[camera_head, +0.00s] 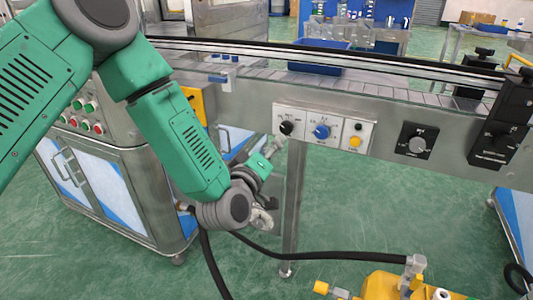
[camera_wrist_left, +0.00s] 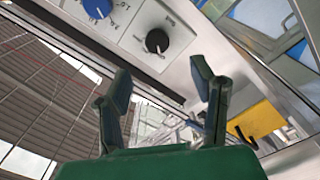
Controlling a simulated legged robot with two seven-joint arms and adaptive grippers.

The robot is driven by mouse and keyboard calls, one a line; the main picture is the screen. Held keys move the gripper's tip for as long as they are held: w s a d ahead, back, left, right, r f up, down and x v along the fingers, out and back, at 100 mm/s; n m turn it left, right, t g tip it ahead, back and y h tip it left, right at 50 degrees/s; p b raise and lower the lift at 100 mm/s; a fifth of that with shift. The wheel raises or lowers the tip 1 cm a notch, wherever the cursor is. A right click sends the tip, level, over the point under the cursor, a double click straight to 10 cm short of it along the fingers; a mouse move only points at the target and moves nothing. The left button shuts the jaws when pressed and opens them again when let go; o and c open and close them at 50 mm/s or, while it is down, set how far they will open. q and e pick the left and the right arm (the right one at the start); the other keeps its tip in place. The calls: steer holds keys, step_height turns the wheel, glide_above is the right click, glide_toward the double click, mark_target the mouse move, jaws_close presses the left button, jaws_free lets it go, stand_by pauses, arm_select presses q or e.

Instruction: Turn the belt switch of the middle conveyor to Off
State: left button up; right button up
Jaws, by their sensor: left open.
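A black rotary knob (camera_head: 287,127) sits on the left white panel on the side of the conveyor (camera_head: 385,95). A blue knob (camera_head: 321,131) is on the panel to its right. The labels are too small to read, so I cannot tell which is the belt switch. My left gripper (camera_head: 268,160) is below and left of the black knob. In the left wrist view, my left gripper (camera_wrist_left: 160,88) is open and empty, with the black knob (camera_wrist_left: 157,41) ahead of the gap between its fingers and apart from them. The blue knob (camera_wrist_left: 97,8) shows farther left. My right gripper is out of view.
A yellow button (camera_head: 355,141) and a grey knob on a black plate (camera_head: 416,144) are farther right on the conveyor. A steel cabinet (camera_head: 110,185) stands at left. A yellow machine (camera_head: 385,287) with a black hose is on the floor. Below the panels is a metal leg (camera_head: 291,215).

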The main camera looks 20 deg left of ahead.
arm_select(q)
steer(key=s, duration=0.2)
steer(key=shift+s, duration=0.35)
steer(key=s+f+m+g+h+p, duration=0.1)
steer(key=s+f+m+g, duration=0.25)
steer(key=s+f, duration=0.45)
steer(key=s+f+m+g+h, duration=0.1)
steer(key=s+f+m+g, duration=0.35)
steer(key=f, duration=0.65)
steer(key=s+a+f+g+y, duration=0.1)
steer(key=s+a+f+g, duration=0.1)
steer(key=s, duration=0.5)
steer(key=s+a+f+m+g, duration=0.1)
steer(key=s+a+f+g, duration=0.2)
steer(key=s, duration=0.5)
steer(key=s+a+f+m+g+y+p, duration=0.1)
steer(key=s+a+f+g, duration=0.1)
steer(key=s+g, duration=0.2)
steer(key=s, duration=0.3)
steer(key=shift+s+a+f+y, duration=0.15)
steer(key=shift+a+y, duration=0.15)
steer(key=shift+a, duration=0.1)
